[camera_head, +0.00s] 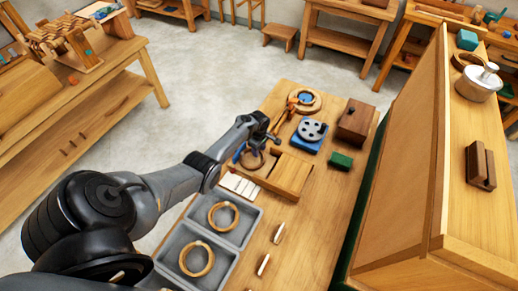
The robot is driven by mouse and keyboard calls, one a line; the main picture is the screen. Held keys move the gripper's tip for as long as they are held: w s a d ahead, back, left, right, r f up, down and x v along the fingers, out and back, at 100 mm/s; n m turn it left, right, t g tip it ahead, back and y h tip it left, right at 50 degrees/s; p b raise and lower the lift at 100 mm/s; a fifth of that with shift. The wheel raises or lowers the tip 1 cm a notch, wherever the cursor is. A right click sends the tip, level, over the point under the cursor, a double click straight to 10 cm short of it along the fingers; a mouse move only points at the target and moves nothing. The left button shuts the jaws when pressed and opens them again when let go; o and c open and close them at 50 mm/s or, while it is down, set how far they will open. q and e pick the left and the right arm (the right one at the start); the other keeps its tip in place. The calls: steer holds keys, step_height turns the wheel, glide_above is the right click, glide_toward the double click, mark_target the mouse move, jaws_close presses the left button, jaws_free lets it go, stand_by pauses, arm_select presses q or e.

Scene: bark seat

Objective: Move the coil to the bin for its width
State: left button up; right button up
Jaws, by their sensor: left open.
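My left gripper (262,144) is open over the far part of the workbench (313,210). A tan ring-shaped coil (252,160) lies just below and left of it, partly hidden by the arm; I cannot tell whether they touch. Nearer, a grey two-compartment bin holds a coil (223,216) in its far compartment (250,222) and another coil (196,259) in its near compartment (219,266). A further round coil-like ring (316,105) with a blue centre lies at the far end. My right gripper is not in view.
A wooden block fixture (287,176) lies right of the gripper. Beyond it are a grey disc on a blue base (311,132), a brown box (354,122) and a green block (341,161). Two small pale-faced pieces stand nearer. A tall wooden cabinet (405,190) bounds the right.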

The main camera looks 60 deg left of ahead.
arm_select(q)
jaws_close()
steer(key=shift+d, duration=0.1)
steer(key=shift+w+d, duration=0.25)
steer(key=shift+d, duration=0.15)
steer(key=shift+w+d+p, duration=0.25)
steer(key=shift+d+p, duration=0.05)
steer(key=shift+d, duration=0.05)
jaws_free()
steer(key=shift+a, duration=0.1)
